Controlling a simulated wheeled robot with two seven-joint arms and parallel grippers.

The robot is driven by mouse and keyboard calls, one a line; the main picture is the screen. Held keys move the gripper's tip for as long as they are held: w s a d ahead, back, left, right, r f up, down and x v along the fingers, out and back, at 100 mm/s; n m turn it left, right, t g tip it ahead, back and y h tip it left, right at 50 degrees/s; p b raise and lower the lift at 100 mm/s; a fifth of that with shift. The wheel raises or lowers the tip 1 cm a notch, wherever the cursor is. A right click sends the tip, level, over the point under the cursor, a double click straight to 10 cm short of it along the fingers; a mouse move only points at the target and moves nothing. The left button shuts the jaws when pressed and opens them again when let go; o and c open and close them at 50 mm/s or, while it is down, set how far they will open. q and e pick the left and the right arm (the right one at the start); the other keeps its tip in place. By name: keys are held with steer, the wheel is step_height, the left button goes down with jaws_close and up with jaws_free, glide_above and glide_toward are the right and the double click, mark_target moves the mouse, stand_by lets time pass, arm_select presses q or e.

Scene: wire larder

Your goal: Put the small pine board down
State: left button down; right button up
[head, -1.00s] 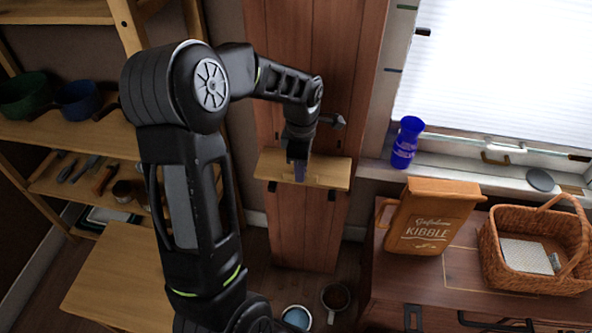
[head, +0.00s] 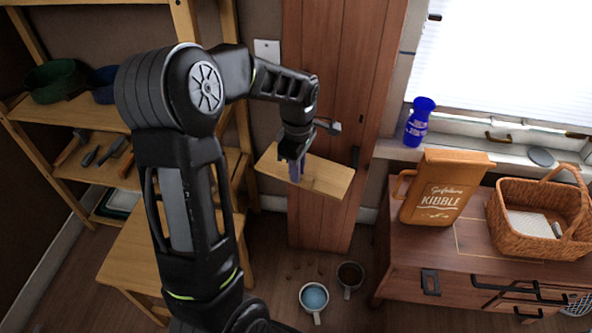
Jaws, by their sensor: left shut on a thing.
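The small pine board (head: 325,178) is a pale, flat wooden plank in the middle of the head view. My left gripper (head: 296,172) is shut on it near its left half, from above. The board is tilted in the picture, its right end lower, and appears to be in the air in front of the reddish wooden door (head: 330,90). The fingertips are partly hidden by the gripper body. My right gripper is not in view.
A wooden shelf unit (head: 80,112) and a low pine surface (head: 130,255) stand at left. A brown cabinet (head: 440,255) at right bears a kibble box (head: 440,190) and a wicker basket (head: 530,240).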

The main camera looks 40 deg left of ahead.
mark_target(331, 185)
arm_select(q)
steer(key=shift+w+d+m, duration=0.1)
steer(key=shift+d+m, duration=0.05)
steer(key=shift+m, duration=0.45)
steer(key=shift+w+d+m, duration=0.1)
steer(key=shift+d+m, duration=0.05)
steer(key=shift+m, duration=0.45)
steer(key=m, duration=0.1)
steer(key=d+m, duration=0.1)
steer(key=m, duration=0.1)
steer(key=shift+w+r, duration=0.15)
steer(key=shift+r, duration=0.05)
steer(key=w+d+m, duration=0.1)
steer(key=d+m, duration=0.1)
steer(key=m, duration=0.1)
steer(key=w+d+r+m, duration=0.1)
steer(key=d+m, duration=0.1)
steer(key=m, duration=0.1)
steer(key=w+d+m, duration=0.1)
steer(key=d+m, duration=0.1)
steer(key=m, duration=0.1)
steer(key=shift+w+d+r, duration=0.1)
steer(key=shift+w+r, duration=0.1)
steer(key=w+d+r+m, duration=0.1)
steer(key=w+d+m, duration=0.1)
steer(key=d+m, duration=0.4)
steer(key=d, duration=0.4)
steer(key=shift+w+r, duration=0.25)
steer(key=shift+w, duration=0.15)
